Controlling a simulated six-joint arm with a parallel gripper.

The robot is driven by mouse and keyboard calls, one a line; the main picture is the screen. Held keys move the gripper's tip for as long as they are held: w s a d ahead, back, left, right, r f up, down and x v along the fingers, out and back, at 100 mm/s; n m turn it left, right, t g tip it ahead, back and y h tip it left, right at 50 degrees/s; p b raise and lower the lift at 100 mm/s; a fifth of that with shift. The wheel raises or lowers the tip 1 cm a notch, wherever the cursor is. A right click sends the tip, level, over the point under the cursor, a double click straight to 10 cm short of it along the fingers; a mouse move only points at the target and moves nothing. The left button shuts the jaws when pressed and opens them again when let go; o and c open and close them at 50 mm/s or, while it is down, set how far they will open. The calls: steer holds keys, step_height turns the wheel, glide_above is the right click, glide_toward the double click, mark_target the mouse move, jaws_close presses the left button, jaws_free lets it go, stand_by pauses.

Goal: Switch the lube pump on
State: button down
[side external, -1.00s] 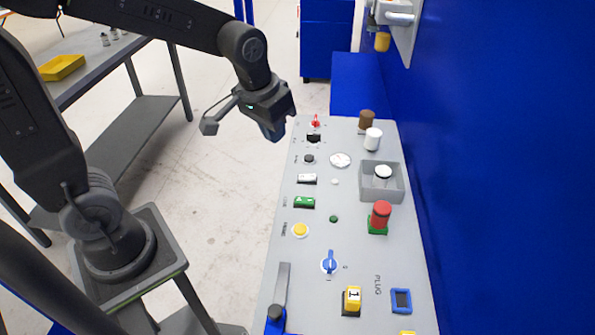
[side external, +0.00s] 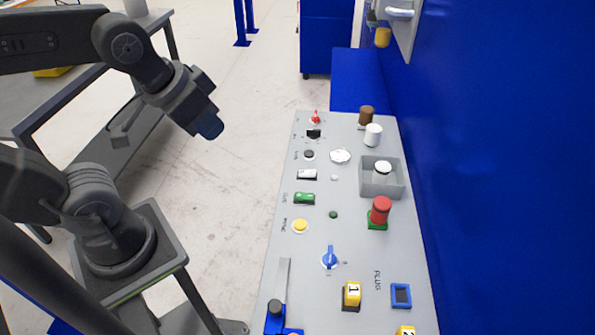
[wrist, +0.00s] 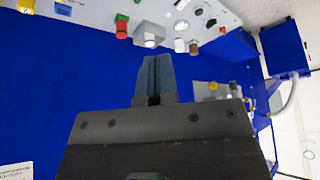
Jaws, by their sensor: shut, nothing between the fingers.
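A green rocker switch (side external: 304,198) sits on the left part of the sloped grey panel (side external: 350,235) in the side view. A small label beside it may read LUBE, but it is too small to be sure. A dark green round lamp (side external: 333,214) sits to its right and looks unlit. I cannot tell the rocker's position. My gripper (side external: 209,127) is in the air left of the panel, well apart from the switch. In the wrist view its fingers (wrist: 154,76) are together and empty, with the panel's edge beyond them.
Near the rocker are a white switch (side external: 307,174), a yellow button (side external: 300,226) and a blue knob (side external: 330,258). A red cylinder (side external: 380,210) and a grey box (side external: 393,185) stand to the right. A blue wall (side external: 500,150) bounds the right side; the air left of the panel is clear.

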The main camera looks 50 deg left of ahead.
steer(key=w+f+n+g+y, duration=0.15)
steer(key=w+f+n, duration=0.3)
steer(key=w, duration=0.45)
steer(key=n+g, duration=0.2)
steer(key=n, duration=0.2)
glide_above(299, 194)
steer(key=s+d, duration=0.3)
steer(key=s+d+x, duration=0.1)
steer(key=s+x, duration=0.1)
steer(key=x, duration=0.7)
steer(key=shift+w+a+f+y, duration=0.1)
steer(key=shift+w+f+y, duration=0.25)
steer(key=shift+w, duration=0.1)
steer(key=x, duration=1.2)
steer(key=shift+s+f, duration=0.15)
steer(key=shift+f, duration=0.8)
